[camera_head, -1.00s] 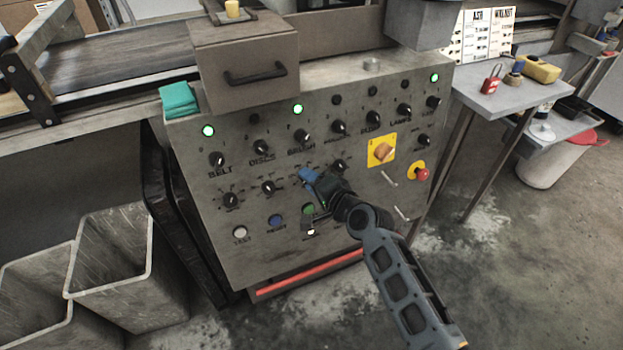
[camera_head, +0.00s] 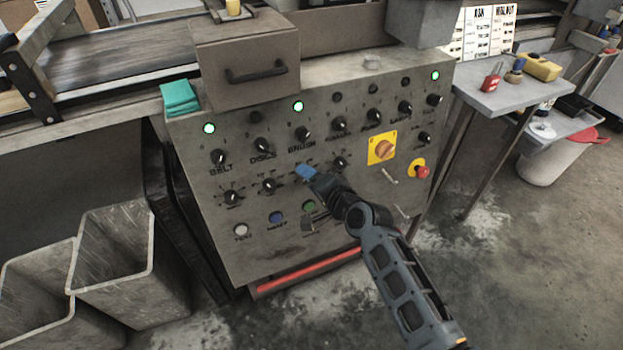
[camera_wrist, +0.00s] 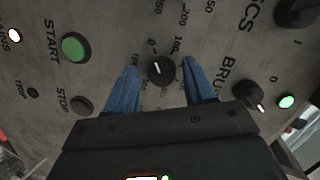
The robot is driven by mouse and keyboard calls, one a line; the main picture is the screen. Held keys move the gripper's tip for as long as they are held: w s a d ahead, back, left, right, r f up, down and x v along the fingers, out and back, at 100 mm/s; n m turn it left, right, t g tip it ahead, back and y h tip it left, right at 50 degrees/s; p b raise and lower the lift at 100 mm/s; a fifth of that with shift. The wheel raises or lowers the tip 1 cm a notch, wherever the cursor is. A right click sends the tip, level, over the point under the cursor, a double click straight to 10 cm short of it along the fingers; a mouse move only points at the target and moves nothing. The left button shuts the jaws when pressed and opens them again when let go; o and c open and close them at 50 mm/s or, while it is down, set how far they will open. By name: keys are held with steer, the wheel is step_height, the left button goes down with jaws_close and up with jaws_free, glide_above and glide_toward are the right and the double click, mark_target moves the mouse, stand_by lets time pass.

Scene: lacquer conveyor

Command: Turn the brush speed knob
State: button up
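The brush speed knob (camera_wrist: 161,69) is a round black knob with a white pointer mark and a printed number scale around it. It lies below the BRUSH switch (camera_wrist: 249,95) on the panel. My gripper (camera_wrist: 160,66) has two blue fingers, one on either side of the knob, with a gap visible on each side. The fingers are open and hold nothing. In the head view, my gripper (camera_head: 304,171) is at the panel under the BRUSH switch (camera_head: 302,135) and hides the knob. A green lamp (camera_head: 298,107) is lit above that switch.
Neighbouring knobs (camera_head: 268,186) (camera_head: 340,163) are close on both sides. The green START button (camera_wrist: 76,47) and dark STOP button (camera_wrist: 81,104) are below the knob. A red emergency button (camera_head: 422,172) and yellow-backed main switch (camera_head: 382,149) are to the right.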

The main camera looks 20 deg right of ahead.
steer(key=shift+o, duration=0.3)
steer(key=v, duration=0.7)
steer(key=shift+s+r+p, duration=0.2)
steer(key=shift+s+p, duration=0.15)
steer(key=shift+p, duration=0.1)
steer(key=s+r+n+h+p, duration=0.25)
steer(key=s+n, duration=0.25)
steer(key=s, duration=2)
steer(key=s+a+r+n+p, duration=0.1)
steer(key=s+r+n, duration=0.6)
steer(key=s+r, duration=0.9)
steer(key=shift+s+a+r+t+p, duration=0.3)
steer(key=shift+s+p, duration=0.35)
steer(key=shift+s, duration=0.2)
